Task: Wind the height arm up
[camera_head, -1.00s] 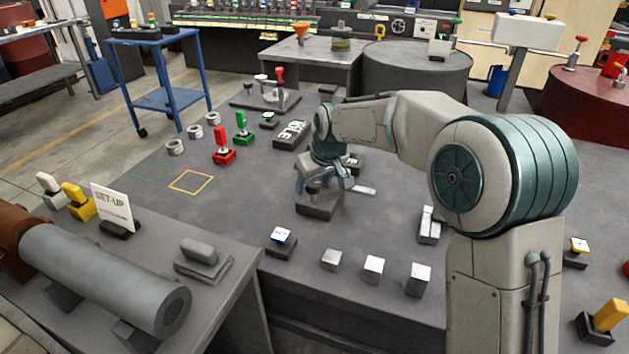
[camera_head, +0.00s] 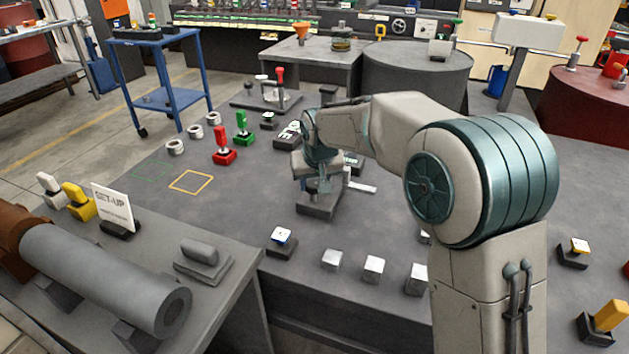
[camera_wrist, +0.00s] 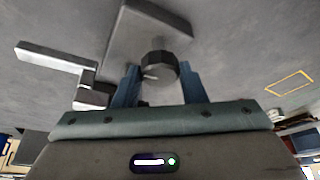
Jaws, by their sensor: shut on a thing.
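My gripper (camera_head: 318,186) points down over a dark grey base block (camera_head: 318,208) on the bench in the head view. In the wrist view its two blue fingers (camera_wrist: 160,69) stand either side of a dark faceted knob (camera_wrist: 159,70) with a pale mark, and are shut on it. The knob sits on a short stem from the base block (camera_wrist: 150,25). A pale metal arm (camera_wrist: 55,58), apparently the height arm, sticks out beside the fingers on the left. It shows right of the gripper in the head view (camera_head: 363,188). My gripper partly hides the knob there.
Small metal cubes (camera_head: 373,268) and a white-topped button block (camera_head: 282,240) stand in front. Red (camera_head: 223,150) and green (camera_head: 242,130) handled blocks stand at the back left. The bench around the yellow square outline (camera_head: 191,182) is clear.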

